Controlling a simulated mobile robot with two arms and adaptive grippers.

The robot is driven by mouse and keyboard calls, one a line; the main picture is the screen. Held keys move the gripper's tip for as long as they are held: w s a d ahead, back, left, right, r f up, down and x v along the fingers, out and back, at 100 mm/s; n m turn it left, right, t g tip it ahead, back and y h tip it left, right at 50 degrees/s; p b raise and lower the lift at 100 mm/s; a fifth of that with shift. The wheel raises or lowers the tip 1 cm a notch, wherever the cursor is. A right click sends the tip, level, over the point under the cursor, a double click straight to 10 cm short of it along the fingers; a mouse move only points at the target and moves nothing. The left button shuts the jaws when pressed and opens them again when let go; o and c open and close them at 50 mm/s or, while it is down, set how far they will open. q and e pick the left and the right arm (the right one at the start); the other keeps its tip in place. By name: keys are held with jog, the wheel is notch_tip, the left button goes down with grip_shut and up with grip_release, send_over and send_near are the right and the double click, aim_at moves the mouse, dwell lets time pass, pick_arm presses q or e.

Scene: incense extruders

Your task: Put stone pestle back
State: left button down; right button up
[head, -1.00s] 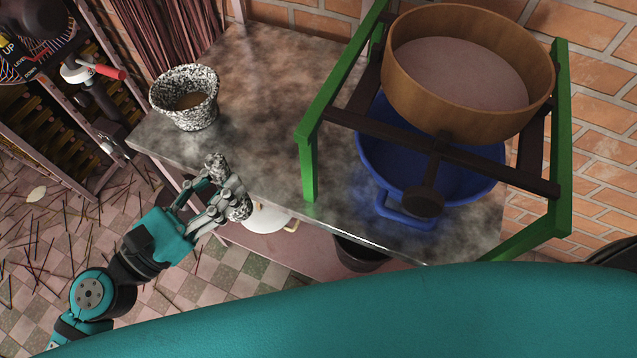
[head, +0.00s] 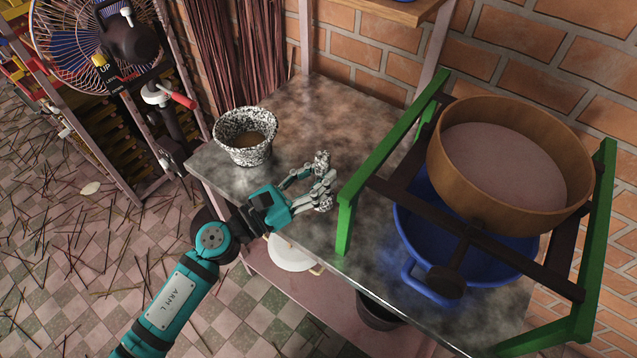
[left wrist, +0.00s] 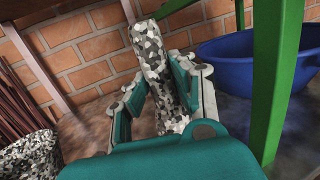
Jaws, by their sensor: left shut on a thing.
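The speckled black-and-white stone pestle (left wrist: 158,70) is held upright, or nearly so, between the fingers of my left gripper (left wrist: 163,100) in the left wrist view. In the head view the pestle's top (head: 321,160) shows above my left gripper (head: 312,186), and its lower end shows just below the fingers. The matching stone mortar (head: 245,137) stands at the table's left end with brown powder inside. The gripper is to the right of the mortar, apart from it. The mortar also shows at the lower left of the left wrist view (left wrist: 30,158). My right gripper is not in view.
A green frame (head: 346,222) with a wooden sieve (head: 510,165) over a blue basin (head: 412,225) stands to the right of the gripper. The grey tabletop (head: 300,115) is bare between mortar and frame. A fan (head: 100,45) stands left of the table.

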pick_arm(q)
notch_tip(320, 180, down, 3)
jog(key=shift+f+b, duration=0.1)
jog(key=shift+b, duration=0.3)
jog(key=shift+f, duration=0.1)
jog(key=c, duration=1.6)
grip_release()
jog(key=shift+s+f, duration=0.1)
jog(key=shift+f, duration=0.05)
jog(key=o, duration=0.5)
